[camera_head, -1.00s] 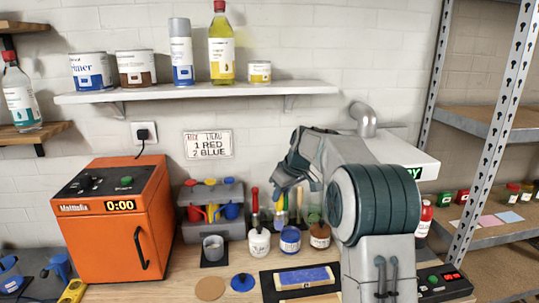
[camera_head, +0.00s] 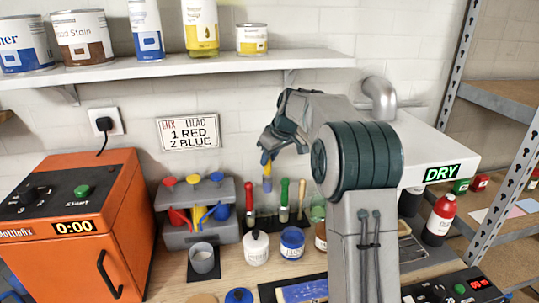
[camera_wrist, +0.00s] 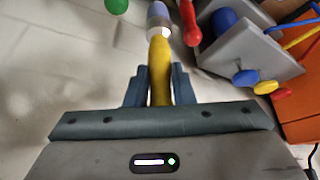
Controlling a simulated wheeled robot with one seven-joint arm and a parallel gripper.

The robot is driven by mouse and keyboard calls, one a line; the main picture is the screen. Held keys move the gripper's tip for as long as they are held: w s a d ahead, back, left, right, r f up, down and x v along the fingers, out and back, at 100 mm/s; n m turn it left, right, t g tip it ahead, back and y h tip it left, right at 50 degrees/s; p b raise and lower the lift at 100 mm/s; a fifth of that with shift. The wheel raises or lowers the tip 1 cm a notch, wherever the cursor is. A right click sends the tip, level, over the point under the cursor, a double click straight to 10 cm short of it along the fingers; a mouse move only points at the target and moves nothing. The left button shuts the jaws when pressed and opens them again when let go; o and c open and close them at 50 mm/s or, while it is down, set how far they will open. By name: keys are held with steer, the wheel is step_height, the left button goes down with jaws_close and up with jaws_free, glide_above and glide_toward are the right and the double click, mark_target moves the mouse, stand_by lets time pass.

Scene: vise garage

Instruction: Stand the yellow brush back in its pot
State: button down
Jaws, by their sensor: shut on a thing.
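My gripper (camera_head: 267,152) is shut on the yellow handle of the brush (camera_head: 266,164). The brush hangs upright with its pale lilac end down, in the air above the back of the bench. In the wrist view the yellow handle (camera_wrist: 160,70) runs between my fingers (camera_wrist: 158,88). A red-handled brush (camera_head: 249,198) stands to the left below it, and a green-handled one (camera_head: 284,198) to the right. A wooden-handled one (camera_head: 301,198) is farther right. I cannot tell which holder there is the yellow brush's pot.
A white lidded jar (camera_head: 255,249), a blue-labelled jar (camera_head: 292,243) and a grey cup (camera_head: 203,258) stand in front. A grey rack (camera_head: 219,229) and orange oven (camera_head: 75,222) are left. The white shelf (camera_head: 190,66) is above; a DRY unit (camera_head: 450,172) is right.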

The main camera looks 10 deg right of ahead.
mark_target(271, 183)
steer(key=shift+a+f+b, duration=0.15)
steer(key=shift+f+b, duration=0.3)
steer(key=shift+f, duration=0.3)
steer(key=shift+f+b, duration=3.6)
steer(key=shift+f, duration=1.3)
steer(key=c, duration=1.2)
jaws_free()
steer(key=shift+o, duration=0.2)
steer(key=v, duration=1.4)
steer(key=shift+b, duration=0.3)
steer(key=shift+f, duration=0.1)
steer(key=s+a+f+m+h, duration=0.1)
steer(key=s+f, duration=0.4)
steer(key=s, duration=0.6)
steer(key=s+a+f+m+g+h, duration=0.1)
steer(key=s+f+m, duration=0.2)
steer(key=s, duration=0.9)
steer(key=s+a+f+m, duration=0.1)
steer(key=s+f+m, duration=0.2)
steer(key=s, duration=0.9)
step_height(271, 183, down, 4)
steer(key=shift+a+r+h, duration=0.15)
steer(key=shift+a+h, duration=0.05)
steer(key=shift+h, duration=0.2)
